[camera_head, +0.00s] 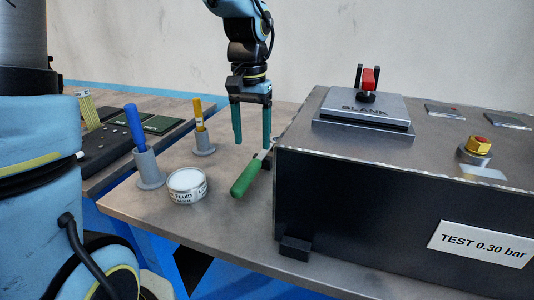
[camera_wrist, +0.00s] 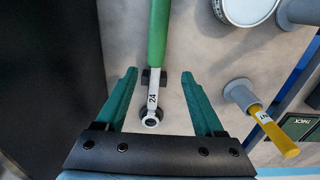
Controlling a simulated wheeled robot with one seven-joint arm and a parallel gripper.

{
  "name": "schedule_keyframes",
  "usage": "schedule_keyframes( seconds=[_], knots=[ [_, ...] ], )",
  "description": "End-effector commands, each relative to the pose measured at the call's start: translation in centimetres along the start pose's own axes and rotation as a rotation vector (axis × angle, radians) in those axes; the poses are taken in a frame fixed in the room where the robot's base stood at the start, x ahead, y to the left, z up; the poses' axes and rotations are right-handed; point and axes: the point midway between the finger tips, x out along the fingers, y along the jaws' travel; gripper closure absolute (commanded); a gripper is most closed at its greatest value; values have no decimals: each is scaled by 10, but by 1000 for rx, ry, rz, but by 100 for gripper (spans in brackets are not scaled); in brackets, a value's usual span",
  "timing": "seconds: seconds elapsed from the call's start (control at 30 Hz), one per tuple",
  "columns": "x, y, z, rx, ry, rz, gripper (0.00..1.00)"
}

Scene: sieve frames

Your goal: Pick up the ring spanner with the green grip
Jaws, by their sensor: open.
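The ring spanner has a green grip (camera_head: 246,178) and lies on the table beside the dark box. In the wrist view its green grip (camera_wrist: 158,30) runs to the top edge, and its metal shank marked 24 (camera_wrist: 153,98) ends in a ring. My gripper (camera_head: 252,145) points down with its fingers open, above the ring end of the spanner. In the wrist view the open fingers (camera_wrist: 158,78) stand on either side of the shank and do not touch it. The ring end is partly hidden by the box in the head view.
The dark box (camera_head: 350,200) stands close on the right, with a BLANK plate (camera_head: 365,108) on top. A white tin (camera_head: 187,184), a blue-handled tool in a holder (camera_head: 148,168) and a yellow-handled one (camera_head: 203,140) stand left. Table between tin and spanner is clear.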

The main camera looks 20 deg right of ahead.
Motion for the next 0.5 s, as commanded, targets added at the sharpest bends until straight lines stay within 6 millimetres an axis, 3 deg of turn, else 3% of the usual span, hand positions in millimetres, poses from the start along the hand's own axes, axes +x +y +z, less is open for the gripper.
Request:
schedule_keyframes(
  seconds=[0.27,0.5],
  knots=[
    [23,3,2,0,-3,0,30],
    [57,8,3,0,-3,1,30]
  ],
)
